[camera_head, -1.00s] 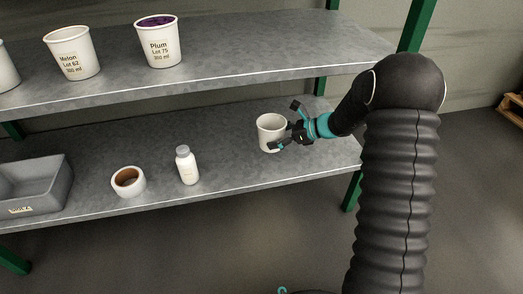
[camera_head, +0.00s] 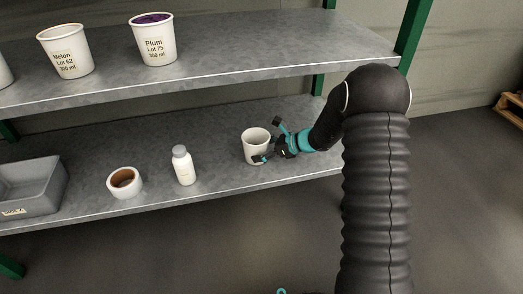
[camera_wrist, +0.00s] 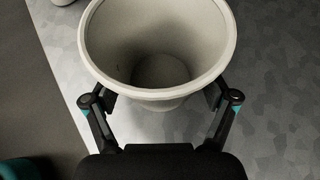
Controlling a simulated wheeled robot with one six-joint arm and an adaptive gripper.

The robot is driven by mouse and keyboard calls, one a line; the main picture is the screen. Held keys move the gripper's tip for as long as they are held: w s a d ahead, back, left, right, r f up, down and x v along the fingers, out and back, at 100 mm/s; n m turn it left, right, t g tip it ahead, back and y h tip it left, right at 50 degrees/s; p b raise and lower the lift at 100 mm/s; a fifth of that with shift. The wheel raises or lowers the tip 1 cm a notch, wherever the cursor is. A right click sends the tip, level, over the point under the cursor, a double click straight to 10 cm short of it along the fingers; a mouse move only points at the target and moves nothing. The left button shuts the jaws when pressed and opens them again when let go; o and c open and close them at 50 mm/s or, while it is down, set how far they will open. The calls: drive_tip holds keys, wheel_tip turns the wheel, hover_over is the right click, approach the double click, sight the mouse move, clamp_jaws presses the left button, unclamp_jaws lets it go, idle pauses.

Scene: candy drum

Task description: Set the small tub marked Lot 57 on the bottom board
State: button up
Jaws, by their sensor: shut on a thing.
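A small white tub (camera_head: 253,143) is at the right part of the bottom board (camera_head: 215,190). No label shows on its visible side, so I cannot read its lot. My gripper (camera_head: 268,143) is shut on the tub from the right, with a finger on each side. In the wrist view the tub (camera_wrist: 160,98) is upright, open and empty inside, between the two fingers of my gripper (camera_wrist: 160,105). It is over the grey board; I cannot tell whether its base touches.
The upper board (camera_head: 215,60) carries tubs marked Melon Lot 62 (camera_head: 65,52) and Plum Lot 75 (camera_head: 154,42). Board is clear between bottle and tub.

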drive_tip(key=shift+f, duration=0.2)
drive_tip(key=o, duration=1.2)
drive_tip(key=shift+r, duration=0.1)
